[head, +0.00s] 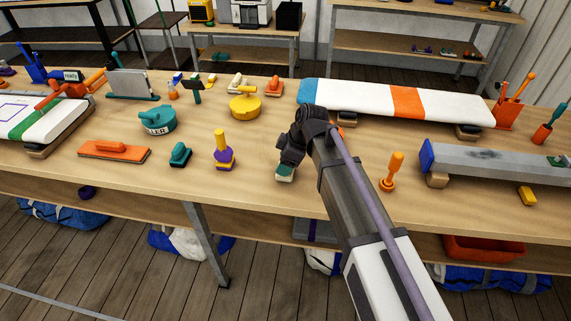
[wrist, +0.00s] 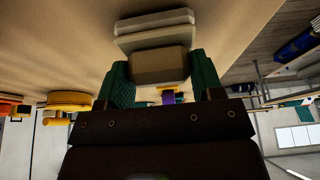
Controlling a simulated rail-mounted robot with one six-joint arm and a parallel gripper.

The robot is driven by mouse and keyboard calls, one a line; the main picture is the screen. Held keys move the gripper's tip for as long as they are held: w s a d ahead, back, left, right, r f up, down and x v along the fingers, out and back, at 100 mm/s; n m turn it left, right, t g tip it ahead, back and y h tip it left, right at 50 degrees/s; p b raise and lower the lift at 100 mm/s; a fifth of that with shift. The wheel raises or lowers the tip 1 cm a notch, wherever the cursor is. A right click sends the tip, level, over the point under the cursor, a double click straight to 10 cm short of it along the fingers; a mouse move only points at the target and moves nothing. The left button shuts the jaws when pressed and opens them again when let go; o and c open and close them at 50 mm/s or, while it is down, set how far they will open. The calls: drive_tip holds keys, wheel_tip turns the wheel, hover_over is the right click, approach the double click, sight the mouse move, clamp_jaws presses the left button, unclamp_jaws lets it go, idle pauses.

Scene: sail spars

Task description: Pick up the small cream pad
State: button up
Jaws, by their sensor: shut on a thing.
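The small cream pad (wrist: 155,24) is in the wrist view, a stepped block with a wider layered base and a narrower grip block. My gripper (wrist: 160,66) has its two green fingers on either side of the narrower block and is shut on it. In the head view, my gripper (head: 287,166) points down over the middle of the workbench, with a pale edge of the pad (head: 285,179) showing below the fingers. Most of the pad is hidden there. I cannot tell whether it touches the bench top.
A purple and yellow tool (head: 223,152) and a teal block (head: 180,155) stand to the left. A striped padded board (head: 365,97) lies behind. An orange-handled tool (head: 392,172) and a long grey spar (head: 480,162) are to the right. Bare wood surrounds the pad.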

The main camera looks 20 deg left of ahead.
wheel_tip(320, 180, up, 10)
drive_tip(key=p, duration=0.9)
drive_tip(key=shift+p, duration=0.3)
drive_tip(key=shift+f, duration=0.1)
